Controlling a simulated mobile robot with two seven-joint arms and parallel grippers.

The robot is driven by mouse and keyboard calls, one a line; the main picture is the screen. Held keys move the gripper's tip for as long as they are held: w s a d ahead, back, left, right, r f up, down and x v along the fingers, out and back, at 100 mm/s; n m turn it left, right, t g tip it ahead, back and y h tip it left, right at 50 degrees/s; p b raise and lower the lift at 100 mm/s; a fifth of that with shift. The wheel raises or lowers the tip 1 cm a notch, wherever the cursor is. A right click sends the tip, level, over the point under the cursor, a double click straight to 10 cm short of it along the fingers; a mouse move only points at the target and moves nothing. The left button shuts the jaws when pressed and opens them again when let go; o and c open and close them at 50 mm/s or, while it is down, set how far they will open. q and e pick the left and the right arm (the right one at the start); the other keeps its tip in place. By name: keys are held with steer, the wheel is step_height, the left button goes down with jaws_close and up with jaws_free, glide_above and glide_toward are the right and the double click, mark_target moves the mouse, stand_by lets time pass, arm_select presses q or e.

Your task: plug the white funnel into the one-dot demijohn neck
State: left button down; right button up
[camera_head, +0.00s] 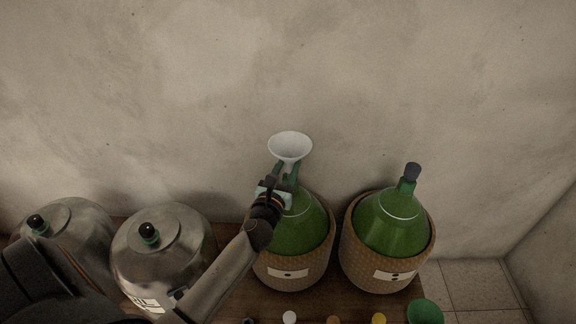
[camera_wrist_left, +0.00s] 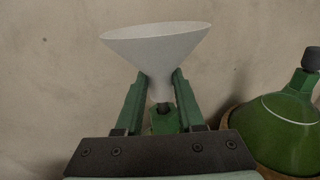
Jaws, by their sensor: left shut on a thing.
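The white funnel (camera_head: 290,147) is upright over the one-dot demijohn (camera_head: 300,226), a green bottle in a wicker basket with a one-dot label. My left gripper (camera_head: 285,172) is shut on the funnel's lower part; the funnel also shows in the left wrist view (camera_wrist_left: 157,48), between the green fingers (camera_wrist_left: 157,90). The funnel's spout lies at the top of the green neck (camera_wrist_left: 165,120), seen behind the fingers. I cannot tell whether the spout is inside the neck. My right gripper is not in view.
A two-dot demijohn (camera_head: 390,223) with a dark stopper (camera_head: 412,171) stands to the right. Two metal vessels (camera_head: 160,255) stand at left. A green funnel-like piece (camera_head: 425,312) and several small stoppers lie along the front. The wall is close behind.

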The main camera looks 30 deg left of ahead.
arm_select(q)
steer(key=shift+f+b, duration=0.45)
steer(key=shift+f, duration=0.1)
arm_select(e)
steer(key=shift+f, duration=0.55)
arm_select(q)
steer(key=c, duration=0.8)
jaws_free()
steer(key=o, duration=0.4)
steer(key=shift+c, duration=0.2)
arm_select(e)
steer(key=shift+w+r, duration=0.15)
arm_select(q)
steer(key=shift+s+d+f, duration=0.1)
steer(key=shift+s+d, duration=0.05)
steer(key=shift+s, duration=0.35)
steer(key=v, duration=1.1)
steer(key=shift+s+b, duration=0.25)
steer(key=shift+b, duration=0.15)
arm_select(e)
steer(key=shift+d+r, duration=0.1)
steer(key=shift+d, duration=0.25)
